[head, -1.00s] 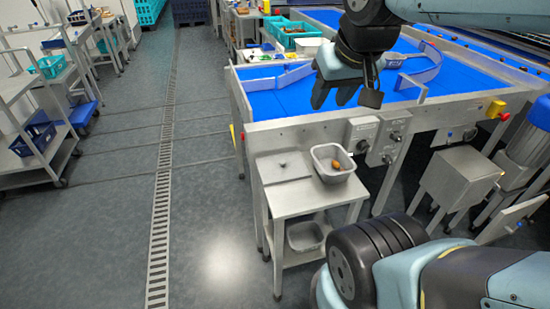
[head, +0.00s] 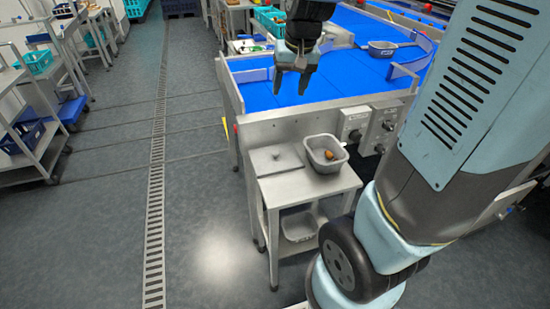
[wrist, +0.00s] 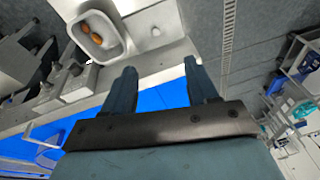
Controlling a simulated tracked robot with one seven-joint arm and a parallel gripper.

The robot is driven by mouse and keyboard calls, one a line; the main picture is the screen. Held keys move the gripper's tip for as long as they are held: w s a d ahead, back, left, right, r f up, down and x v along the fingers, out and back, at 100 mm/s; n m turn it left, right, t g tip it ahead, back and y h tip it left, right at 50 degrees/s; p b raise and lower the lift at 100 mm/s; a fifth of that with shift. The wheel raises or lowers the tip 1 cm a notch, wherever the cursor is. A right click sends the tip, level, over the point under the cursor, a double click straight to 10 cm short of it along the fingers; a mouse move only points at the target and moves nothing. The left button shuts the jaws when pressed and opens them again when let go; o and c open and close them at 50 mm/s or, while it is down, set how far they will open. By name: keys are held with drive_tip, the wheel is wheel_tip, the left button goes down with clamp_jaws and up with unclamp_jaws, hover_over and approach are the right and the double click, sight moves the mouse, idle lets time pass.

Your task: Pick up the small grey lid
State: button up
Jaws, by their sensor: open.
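My gripper (head: 291,90) is open and empty, pointing down above and behind the lid, near the edge of the blue belt table. In the wrist view my gripper's fingers (wrist: 160,72) are spread with nothing between them.
A grey tub (head: 313,163) holding orange-brown dates stands right of the lid. Another tub (head: 300,226) sits on the lower shelf. A steel pan (head: 382,50) rests on the blue belt (head: 345,80). Control knobs (head: 355,135) jut from the belt table's front.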

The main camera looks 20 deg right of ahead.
drive_tip(key=w+f+m+g, duration=0.1)
drive_tip(key=w+f, duration=0.6)
drive_tip(key=f, duration=0.1)
drive_tip(key=g+h, duration=0.1)
drive_tip(key=g, duration=0.1)
hover_over(275, 152)
wheel_tip(275, 152, down, 9)
drive_tip(key=shift+m, duration=0.4)
drive_tip(key=f, duration=0.9)
drive_tip(key=shift+s+d+f, duration=0.1)
drive_tip(key=shift+d+f, duration=0.05)
drive_tip(key=shift+d, duration=0.1)
wheel_tip(275, 152, down, 5)
drive_tip(key=shift+a+r, duration=0.1)
drive_tip(key=shift+a, duration=0.05)
clamp_jaws()
